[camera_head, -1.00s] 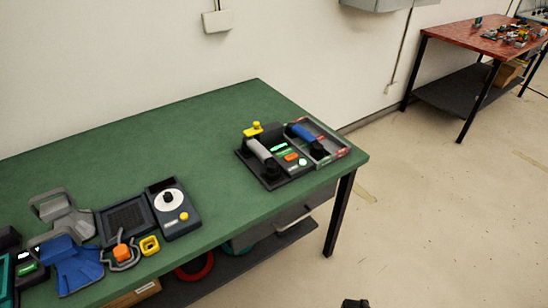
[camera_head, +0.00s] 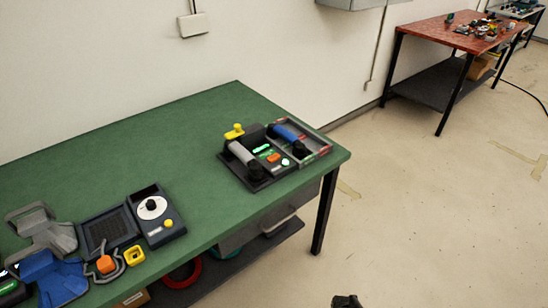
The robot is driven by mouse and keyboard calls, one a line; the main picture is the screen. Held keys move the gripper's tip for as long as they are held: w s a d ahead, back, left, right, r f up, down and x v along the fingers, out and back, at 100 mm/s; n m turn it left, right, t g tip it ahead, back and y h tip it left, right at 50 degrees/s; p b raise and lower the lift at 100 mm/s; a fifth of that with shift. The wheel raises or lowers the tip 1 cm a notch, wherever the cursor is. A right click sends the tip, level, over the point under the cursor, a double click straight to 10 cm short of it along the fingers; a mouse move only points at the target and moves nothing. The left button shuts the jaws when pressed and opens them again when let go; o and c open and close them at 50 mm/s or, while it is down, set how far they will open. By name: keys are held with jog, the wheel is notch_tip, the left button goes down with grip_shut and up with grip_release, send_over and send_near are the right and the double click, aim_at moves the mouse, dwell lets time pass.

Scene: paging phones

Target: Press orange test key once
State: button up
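A dark paging phone unit (camera_head: 256,183) sits near the right end of the green table. A grey handset (camera_head: 242,155) lies along its left side. The orange key (camera_head: 273,158) is on its panel, between a green lit strip (camera_head: 262,148) and a pale green-white round button (camera_head: 285,162). A yellow knob-like part (camera_head: 234,131) stands at its back. A small black part (camera_head: 346,301) at the bottom edge may be my gripper. It is far from the phone, and its fingers cannot be made out. Nothing touches the orange key.
A tray (camera_head: 322,152) with a blue handset (camera_head: 286,132) adjoins the phone's right side. Several devices crowd the left front of the green table (camera_head: 150,140), including a dialled unit (camera_head: 152,206) and an orange block (camera_head: 105,264). A red table (camera_head: 450,37) stands far right.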

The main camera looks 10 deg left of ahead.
grip_shut()
dwell(1.4)
